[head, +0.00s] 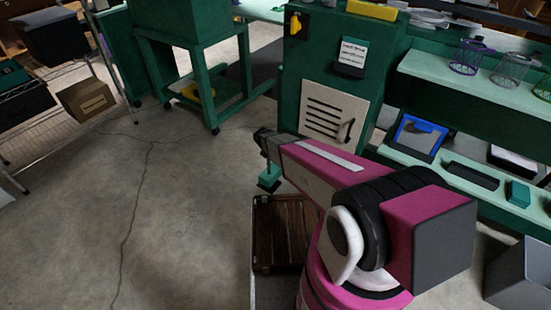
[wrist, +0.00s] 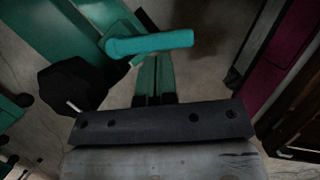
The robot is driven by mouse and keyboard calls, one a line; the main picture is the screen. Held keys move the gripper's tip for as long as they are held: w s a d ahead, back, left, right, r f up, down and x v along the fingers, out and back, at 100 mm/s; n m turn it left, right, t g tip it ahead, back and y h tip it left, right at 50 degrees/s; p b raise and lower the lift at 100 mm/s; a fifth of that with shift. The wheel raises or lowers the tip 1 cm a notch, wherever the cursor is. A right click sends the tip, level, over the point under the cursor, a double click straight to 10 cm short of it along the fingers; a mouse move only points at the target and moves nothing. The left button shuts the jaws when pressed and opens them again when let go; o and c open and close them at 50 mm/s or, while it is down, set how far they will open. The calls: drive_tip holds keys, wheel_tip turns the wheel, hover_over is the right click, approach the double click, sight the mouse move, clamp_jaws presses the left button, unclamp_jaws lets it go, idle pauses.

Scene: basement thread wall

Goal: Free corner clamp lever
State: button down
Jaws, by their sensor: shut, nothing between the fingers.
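A teal lever (wrist: 160,43) with a rounded pivot end shows in the upper middle of the wrist view. It points to the right from a green body (wrist: 45,35) at the upper left. A black faceted knob (wrist: 72,85) sits below and left of it. My gripper (wrist: 154,62) is shut and empty, its green fingers together under the dark palm bar's far edge. The fingertips reach the lever's lower edge in the picture; I cannot tell whether they touch. In the head view a small teal piece (head: 269,181) shows below my arm's end; the lever is not clear there.
A slatted brown wooden crate (head: 282,235) stands on the floor close to my base. A green cabinet (head: 310,75) stands behind my arm, with shelves (head: 470,85) to its right. A green wheeled stand (head: 205,85) is farther back. The cracked concrete floor (head: 150,210) at left is clear.

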drive_tip(key=s+a+r, duration=0.2)
drive_tip(key=a+r, duration=0.5)
drive_tip(key=r, duration=0.2)
drive_tip(key=shift+s+r, duration=0.2)
drive_tip(key=shift+s, duration=0.2)
drive_tip(key=s+d+r+m+y, duration=0.1)
drive_tip(key=s+d+r+m, duration=0.3)
drive_tip(key=d+m, duration=0.3)
drive_tip(key=s+d+r+m+g+y, duration=0.1)
drive_tip(key=s+d+r+m, duration=0.4)
drive_tip(key=m, duration=0.3)
drive_tip(key=s+d+r+m+y, duration=0.2)
drive_tip(key=s+d+r+m, duration=0.2)
drive_tip(key=d+m, duration=0.3)
drive_tip(key=shift+s+d+r+g, duration=0.15)
drive_tip(key=shift+d+r+g, duration=0.15)
drive_tip(key=shift+d+r, duration=0.5)
